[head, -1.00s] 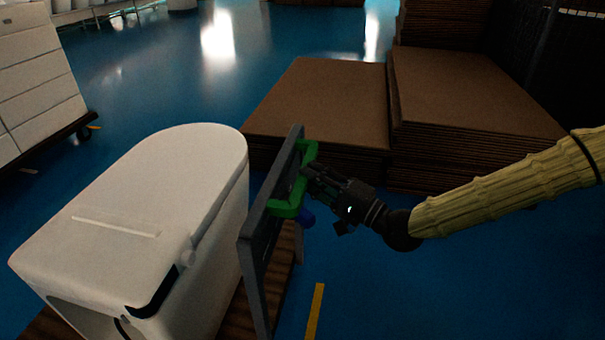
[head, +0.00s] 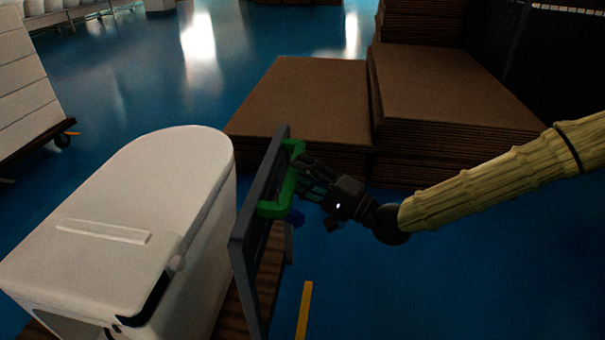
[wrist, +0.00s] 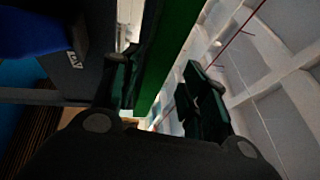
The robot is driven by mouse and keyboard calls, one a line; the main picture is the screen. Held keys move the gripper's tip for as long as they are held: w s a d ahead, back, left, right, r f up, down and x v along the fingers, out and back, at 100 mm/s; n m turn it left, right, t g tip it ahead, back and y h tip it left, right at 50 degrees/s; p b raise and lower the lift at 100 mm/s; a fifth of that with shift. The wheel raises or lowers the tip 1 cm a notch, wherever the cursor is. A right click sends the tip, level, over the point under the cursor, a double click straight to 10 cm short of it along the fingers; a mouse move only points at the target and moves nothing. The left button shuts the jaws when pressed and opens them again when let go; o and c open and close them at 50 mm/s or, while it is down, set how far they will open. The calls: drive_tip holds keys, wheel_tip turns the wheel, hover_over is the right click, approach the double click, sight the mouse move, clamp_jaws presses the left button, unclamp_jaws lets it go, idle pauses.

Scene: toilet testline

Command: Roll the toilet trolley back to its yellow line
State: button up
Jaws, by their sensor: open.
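The trolley shows in the head view as a wooden base (head: 262,283) under a white toilet (head: 130,225), with an upright dark grey panel (head: 250,245) at its right side. A green handle (head: 290,182) is fixed to the panel's right face. My gripper (head: 308,178) is at the handle from the right, with its fingers open. In the wrist view the green handle (wrist: 165,50) runs between the two fingers of my gripper (wrist: 160,92). Whether the fingers touch it I cannot tell. A yellow floor line (head: 304,310) lies right of the trolley, cut off by the lower edge.
Stacks of brown cardboard (head: 310,100) stand behind the trolley, with a second stack (head: 440,95) to the right. A cart with white boxes (head: 28,100) stands at the left. Blue floor is open behind the toilet and at lower right.

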drive_tip(key=shift+f, duration=0.1)
drive_tip(key=v, duration=1.2)
drive_tip(key=shift+f, duration=0.15)
drive_tip(key=s+f+n+g+h, duration=0.15)
drive_tip(key=s+f+h, duration=0.35)
drive_tip(key=f, duration=1)
drive_tip(key=s+f+m+g+h, duration=0.15)
drive_tip(key=s+f+h, duration=0.3)
drive_tip(key=f, duration=1.05)
drive_tip(key=s+d+f+n+g+h, duration=0.3)
drive_tip(key=s+d+f, duration=0.2)
drive_tip(key=s+f, duration=0.35)
drive_tip(key=s+d+f+n+g+h, duration=0.3)
drive_tip(key=s+d+f+g+h, duration=0.15)
drive_tip(key=s+d, duration=0.65)
wheel_tip(320, 180, up, 18)
drive_tip(key=s+p, duration=0.1)
drive_tip(key=p, duration=1.8)
drive_tip(key=shift+a+t, duration=0.3)
drive_tip(key=shift+t, duration=0.15)
drive_tip(key=shift+s, duration=0.1)
drive_tip(key=shift+c, duration=0.3)
